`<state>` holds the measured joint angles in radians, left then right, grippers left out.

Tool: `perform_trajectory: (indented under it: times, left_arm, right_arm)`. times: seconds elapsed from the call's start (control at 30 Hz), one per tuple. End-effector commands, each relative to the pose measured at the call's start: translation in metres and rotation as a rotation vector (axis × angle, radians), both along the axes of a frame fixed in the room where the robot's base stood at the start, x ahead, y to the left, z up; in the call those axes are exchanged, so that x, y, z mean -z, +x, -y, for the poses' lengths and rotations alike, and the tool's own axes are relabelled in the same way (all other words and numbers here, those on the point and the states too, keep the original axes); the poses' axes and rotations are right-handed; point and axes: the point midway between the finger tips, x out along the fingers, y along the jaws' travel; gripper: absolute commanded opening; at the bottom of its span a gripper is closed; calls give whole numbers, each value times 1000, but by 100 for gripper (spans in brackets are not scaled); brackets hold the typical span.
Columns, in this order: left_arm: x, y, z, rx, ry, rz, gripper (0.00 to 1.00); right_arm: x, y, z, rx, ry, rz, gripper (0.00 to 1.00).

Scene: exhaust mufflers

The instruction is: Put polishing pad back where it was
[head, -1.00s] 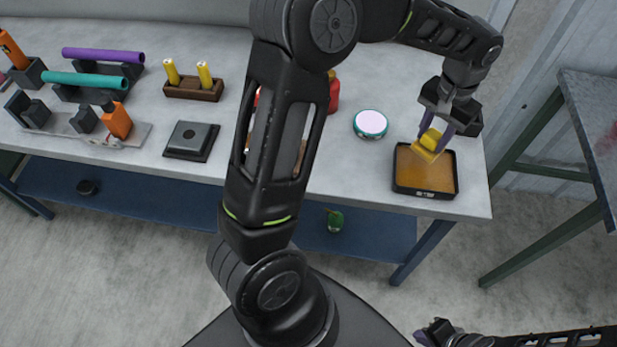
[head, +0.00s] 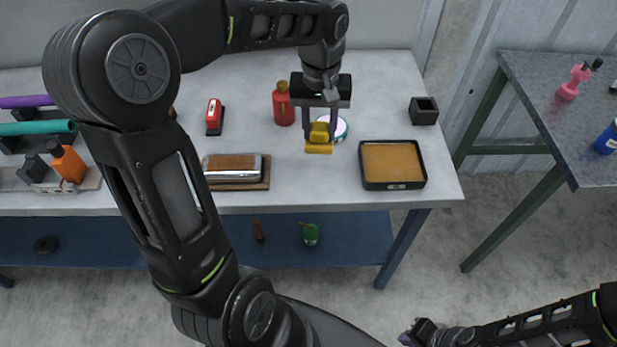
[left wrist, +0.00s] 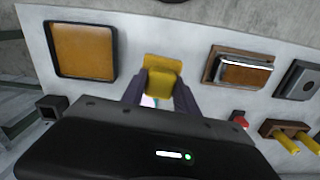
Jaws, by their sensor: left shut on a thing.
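The yellow polishing pad (head: 319,147) is held between the purple fingers of my left gripper (head: 320,128), above the table. The pad also shows between the fingers in the left wrist view (left wrist: 162,72). In the head view it overlaps a white round disc with a green rim (head: 341,128), which it partly hides. A black square tray with an orange-brown filling (head: 394,186) lies to the right of the pad; the pad is apart from it. My right gripper (head: 416,333) is low at the bottom edge, away from the table; its jaw opening is unclear.
A silver and brown block on a wooden base (head: 236,184) lies to the left of the pad. A red bottle (head: 283,106), a red-and-black item (head: 215,117) and a black open box (head: 424,111) stand farther back. My left arm hides part of the table's left side.

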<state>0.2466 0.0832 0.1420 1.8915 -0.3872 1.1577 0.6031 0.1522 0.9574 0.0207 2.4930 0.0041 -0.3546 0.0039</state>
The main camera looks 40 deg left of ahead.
Motion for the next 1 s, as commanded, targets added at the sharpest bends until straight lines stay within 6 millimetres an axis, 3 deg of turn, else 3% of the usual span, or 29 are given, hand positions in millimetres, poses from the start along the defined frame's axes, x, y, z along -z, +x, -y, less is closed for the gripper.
perform_trajectory:
  times: [0.13, 0.47, 0.8, 1.0]
  left_arm:
    - [-3, -19, -14, -96, 7, 0, 0]
    - [-1, -19, -14, -99, 7, -3, 0]
    - [50, -20, -14, -97, 5, -6, 0]
    - [60, -18, -14, -98, 6, -1, 0]
  right_arm:
    - [5, 1, 0, 0, 2, 3, 0]
    - [4, 1, 0, 0, 2, 3, 0]
    - [-2, 0, 0, 0, -1, 0, 0]
    - [-2, 0, 0, 1, -1, -1, 0]
